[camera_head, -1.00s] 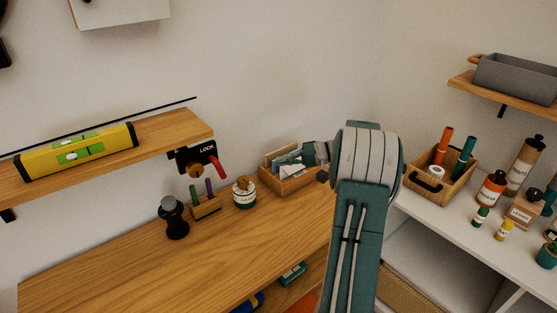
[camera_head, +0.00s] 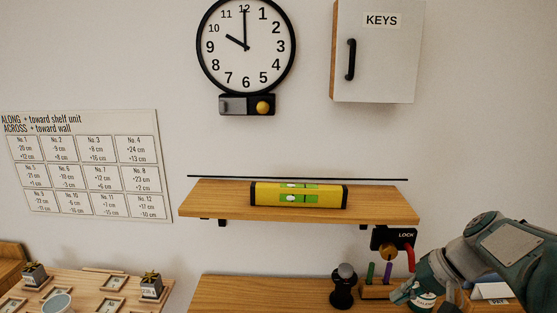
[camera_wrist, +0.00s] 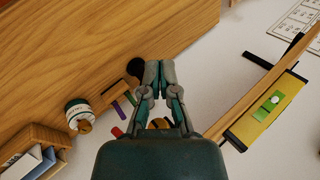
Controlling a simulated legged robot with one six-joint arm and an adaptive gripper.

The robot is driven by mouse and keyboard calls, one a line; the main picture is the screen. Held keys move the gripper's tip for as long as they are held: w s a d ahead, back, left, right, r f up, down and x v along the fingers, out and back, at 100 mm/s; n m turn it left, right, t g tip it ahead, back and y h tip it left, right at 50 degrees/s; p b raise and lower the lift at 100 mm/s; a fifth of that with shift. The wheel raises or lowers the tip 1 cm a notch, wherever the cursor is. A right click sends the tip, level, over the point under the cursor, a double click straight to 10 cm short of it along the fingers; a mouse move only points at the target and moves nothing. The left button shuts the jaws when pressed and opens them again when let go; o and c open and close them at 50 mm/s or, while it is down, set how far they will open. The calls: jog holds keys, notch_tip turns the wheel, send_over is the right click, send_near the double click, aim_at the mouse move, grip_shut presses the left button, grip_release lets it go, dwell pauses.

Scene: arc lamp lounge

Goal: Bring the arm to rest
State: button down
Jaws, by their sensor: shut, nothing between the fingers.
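My arm reaches in from the right edge of the head view, and my gripper (camera_head: 402,293) is low at the right, in front of the small jar (camera_head: 424,299) and below the lock box (camera_head: 388,238). In the wrist view my gripper (camera_wrist: 160,64) is shut, with its fingertips together and nothing held. Behind it there are the bench top (camera_wrist: 90,40), the black knobbed object (camera_wrist: 135,67) and the pen block (camera_wrist: 118,107). Whether the fingers touch anything is hard to tell; they look apart from these objects.
A wall shelf (camera_head: 225,205) holds a yellow level (camera_head: 320,196). The clock (camera_head: 246,46), key cabinet (camera_head: 377,60) and number chart (camera_head: 84,165) are on the wall. A file box (camera_wrist: 30,150) stands by the jar. The bench's left part (camera_head: 260,292) is clear.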

jog(key=s+a+n+t+h, duration=0.1)
jog(key=s+a+h, duration=0.2)
jog(key=s, duration=0.4)
jog(key=s+a+n+t+h, duration=0.2)
jog(key=s+a+h, duration=0.2)
jog(key=s, duration=0.3)
jog(key=shift+s+a+f+n, duration=0.25)
jog(key=shift+s+f+n, duration=0.1)
jog(key=shift+f, duration=0.1)
